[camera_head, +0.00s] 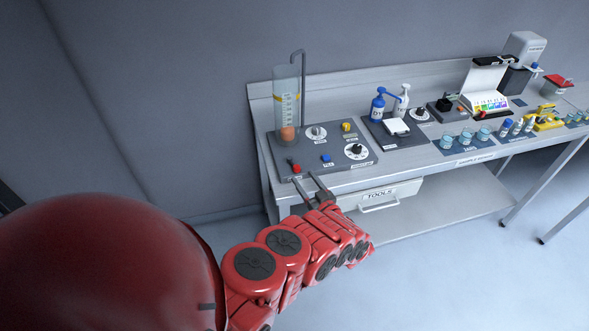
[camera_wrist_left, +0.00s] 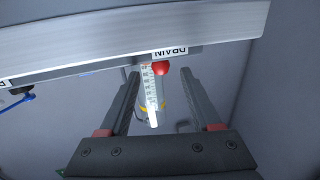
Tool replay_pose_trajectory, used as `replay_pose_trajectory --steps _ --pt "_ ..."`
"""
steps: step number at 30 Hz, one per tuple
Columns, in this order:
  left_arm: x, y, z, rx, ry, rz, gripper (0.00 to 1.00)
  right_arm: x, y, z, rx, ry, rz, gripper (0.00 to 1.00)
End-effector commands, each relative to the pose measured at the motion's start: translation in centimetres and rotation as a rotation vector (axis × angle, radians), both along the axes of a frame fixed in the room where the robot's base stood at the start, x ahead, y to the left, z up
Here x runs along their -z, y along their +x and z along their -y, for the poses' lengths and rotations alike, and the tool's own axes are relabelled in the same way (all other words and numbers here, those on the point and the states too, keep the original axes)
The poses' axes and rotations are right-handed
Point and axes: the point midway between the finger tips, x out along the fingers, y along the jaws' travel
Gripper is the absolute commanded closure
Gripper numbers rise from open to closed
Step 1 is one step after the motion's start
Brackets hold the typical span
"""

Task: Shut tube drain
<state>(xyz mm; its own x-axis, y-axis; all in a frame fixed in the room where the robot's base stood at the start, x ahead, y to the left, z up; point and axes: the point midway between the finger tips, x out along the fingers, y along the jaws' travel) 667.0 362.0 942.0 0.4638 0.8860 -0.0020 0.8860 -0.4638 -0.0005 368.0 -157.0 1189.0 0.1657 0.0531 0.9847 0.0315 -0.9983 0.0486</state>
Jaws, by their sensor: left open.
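The clear tube (camera_head: 287,95) stands upright at the back left of a grey control panel (camera_head: 340,165), with a yellow band, a graduated scale and an orange ball near its bottom. The drain handle (camera_head: 296,168) has a red knob at the panel's front left. In the left wrist view, the red knob (camera_wrist_left: 161,68) shows beside an upside-down DRAIN label (camera_wrist_left: 177,52). My left gripper (camera_head: 305,178) is open at the panel's front edge, its fingers pointing at the drain handle. In the wrist view the knob appears between the fingertips, and no contact shows.
The panel also has a blue button (camera_head: 326,158), a yellow control (camera_head: 348,127) and two dials. A TOOLS drawer (camera_head: 380,196) is under the bench, right of my gripper. The floor in front is clear.

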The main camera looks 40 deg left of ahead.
Motion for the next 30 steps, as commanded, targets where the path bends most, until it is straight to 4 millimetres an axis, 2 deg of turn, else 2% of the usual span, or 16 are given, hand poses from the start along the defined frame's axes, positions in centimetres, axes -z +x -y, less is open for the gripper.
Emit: replay_pose_trajectory --steps 1,9,15,23,25,30 --pt "0.4 0.5 -1.3 -0.006 0.001 0.004 0.36 1.2 0.0 0.0 0.0 0.0 0.0 1.0" --pt "0.4 2.9 -5.8 -0.003 0.001 0.003 0.36 3.6 0.0 0.0 0.0 0.0 0.0 1.0" --pt "0.1 3.7 -7.1 -0.001 0.003 0.001 0.36 4.1 0.0 0.0 0.0 0.0 0.0 1.0" --pt "-0.1 3.8 -7.3 -0.001 0.002 0.001 0.36 4.1 0.0 0.0 0.0 0.0 0.0 1.0" --pt "-0.1 3.8 -7.3 -0.001 0.002 0.001 0.43 4.1 0.0 0.0 0.0 0.0 0.0 1.0" --pt "-0.1 3.8 -7.3 -0.001 0.002 0.001 0.73 4.1 0.0 0.0 0.0 0.0 0.0 1.0"
